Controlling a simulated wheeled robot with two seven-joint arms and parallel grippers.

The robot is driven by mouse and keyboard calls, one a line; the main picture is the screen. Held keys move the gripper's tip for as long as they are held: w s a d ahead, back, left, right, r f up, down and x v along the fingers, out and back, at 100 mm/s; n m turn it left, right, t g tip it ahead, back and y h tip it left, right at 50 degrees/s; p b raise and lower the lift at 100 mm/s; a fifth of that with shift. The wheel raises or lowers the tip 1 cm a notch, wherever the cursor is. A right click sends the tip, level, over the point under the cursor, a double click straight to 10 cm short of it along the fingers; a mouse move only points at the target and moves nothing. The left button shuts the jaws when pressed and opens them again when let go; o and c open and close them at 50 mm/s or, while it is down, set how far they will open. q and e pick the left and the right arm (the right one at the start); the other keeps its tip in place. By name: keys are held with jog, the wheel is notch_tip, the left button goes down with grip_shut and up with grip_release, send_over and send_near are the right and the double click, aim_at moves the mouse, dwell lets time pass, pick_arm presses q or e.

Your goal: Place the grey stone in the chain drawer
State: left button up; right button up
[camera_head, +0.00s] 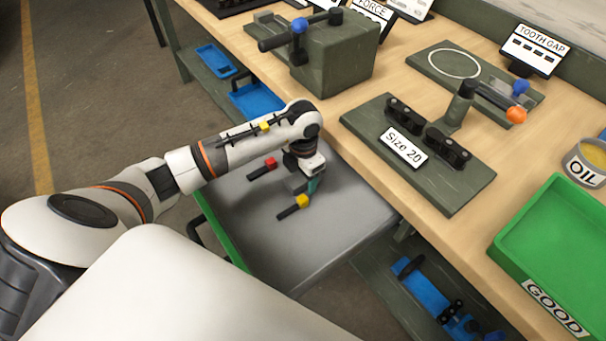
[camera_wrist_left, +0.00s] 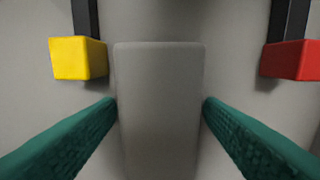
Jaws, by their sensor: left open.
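The grey stone (camera_wrist_left: 160,105), a pale grey block, shows in the left wrist view between my two teal fingers. In the head view it is a small grey shape (camera_head: 295,184) beside my left gripper (camera_head: 312,184), partly covered by it. The gripper is open, pointing down, with one finger on each side of the stone and no clear grip on it. The pulled-out drawer (camera_head: 335,235) with a grey floor lies beneath them. I cannot tell whether the stone rests on that floor. My right gripper is not in view.
Two dark bars lie in the drawer, one with a yellow block (camera_head: 302,201) and one with a red block (camera_head: 270,163), flanking the stone. The workbench (camera_head: 400,185) carries the Size 20 fixture (camera_head: 425,150) and a green GOOD tray (camera_head: 515,235). The drawer's front half is clear.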

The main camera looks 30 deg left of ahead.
pick_arm(q)
notch_tip(320, 180, up, 12)
jog(key=shift+r, duration=0.15)
dwell(0.3)
dwell(0.4)
